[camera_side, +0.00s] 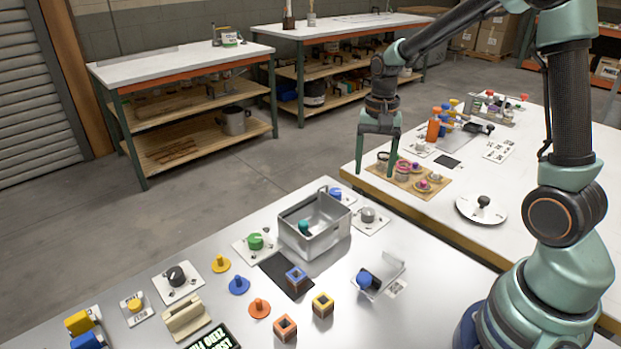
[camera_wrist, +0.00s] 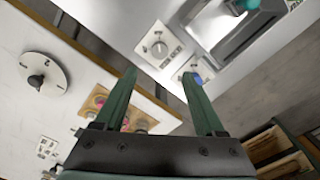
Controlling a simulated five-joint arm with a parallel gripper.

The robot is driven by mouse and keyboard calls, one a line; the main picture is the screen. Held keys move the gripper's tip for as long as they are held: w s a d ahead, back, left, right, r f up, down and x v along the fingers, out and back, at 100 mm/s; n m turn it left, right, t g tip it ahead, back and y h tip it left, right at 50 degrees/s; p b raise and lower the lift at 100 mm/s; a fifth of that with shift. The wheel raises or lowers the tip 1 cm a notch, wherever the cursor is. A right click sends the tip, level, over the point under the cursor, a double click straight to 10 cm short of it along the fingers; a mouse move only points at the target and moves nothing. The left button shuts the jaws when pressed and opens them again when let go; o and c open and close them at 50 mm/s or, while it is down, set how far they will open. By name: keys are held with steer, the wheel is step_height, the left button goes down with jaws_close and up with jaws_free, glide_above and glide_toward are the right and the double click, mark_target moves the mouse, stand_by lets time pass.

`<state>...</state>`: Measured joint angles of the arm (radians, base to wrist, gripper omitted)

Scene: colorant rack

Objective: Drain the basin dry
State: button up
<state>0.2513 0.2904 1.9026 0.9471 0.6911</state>
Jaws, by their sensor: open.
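The basin (camera_side: 325,243) is an open grey metal box on the near table, with a thin curved spout (camera_side: 323,189) at its back. A teal piece (camera_side: 304,227) stands inside it, and it also shows at the top of the wrist view (camera_wrist: 247,4). I cannot tell whether there is water in the basin. A silver knob (camera_side: 367,214) on a white plate sits right of the basin, a green knob (camera_side: 255,241) left, and a blue knob (camera_side: 335,193) behind. My gripper (camera_side: 376,172) is open and empty, pointing down, beyond the basin and apart from it.
A hinged clear-sided holder with a blue part (camera_side: 368,280) and several coloured blocks (camera_side: 296,278) stand in front of the basin.

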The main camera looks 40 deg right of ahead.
mark_target(369, 212)
step_height(369, 212, down, 12)
steer(key=shift+f, duration=0.1)
stand_by(0.5)
jaws_close()
